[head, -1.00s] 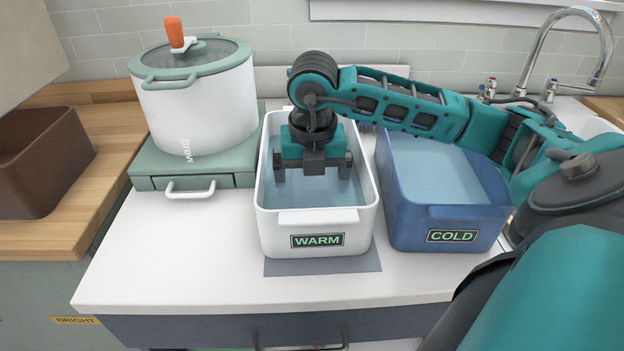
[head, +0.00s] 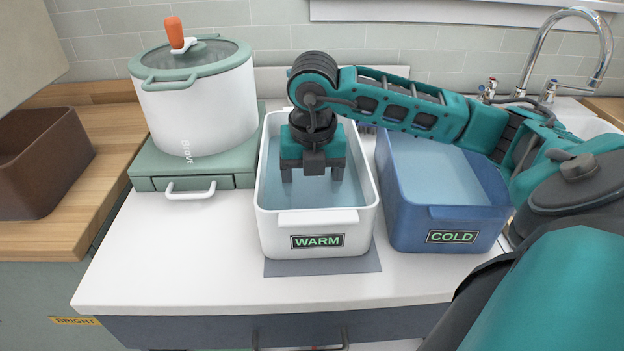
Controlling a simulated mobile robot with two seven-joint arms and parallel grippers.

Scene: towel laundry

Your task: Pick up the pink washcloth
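No pink washcloth can be made out in the head view. My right gripper (head: 312,176) points down inside the white tub labelled WARM (head: 318,220), which holds bluish water (head: 285,195). Its two fingers are apart with a narrowed gap, and no cloth shows between them. The fingertips are at or close to the water; I cannot tell how deep they are. The gripper body hides part of the tub's inside. My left gripper is not in view.
A blue tub labelled COLD (head: 450,215) with water stands just right of the white tub, below my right forearm. A white pot (head: 200,110) sits on a green stand (head: 150,165) at left. A brown bin (head: 40,165) is far left. The front-left counter (head: 170,260) is clear.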

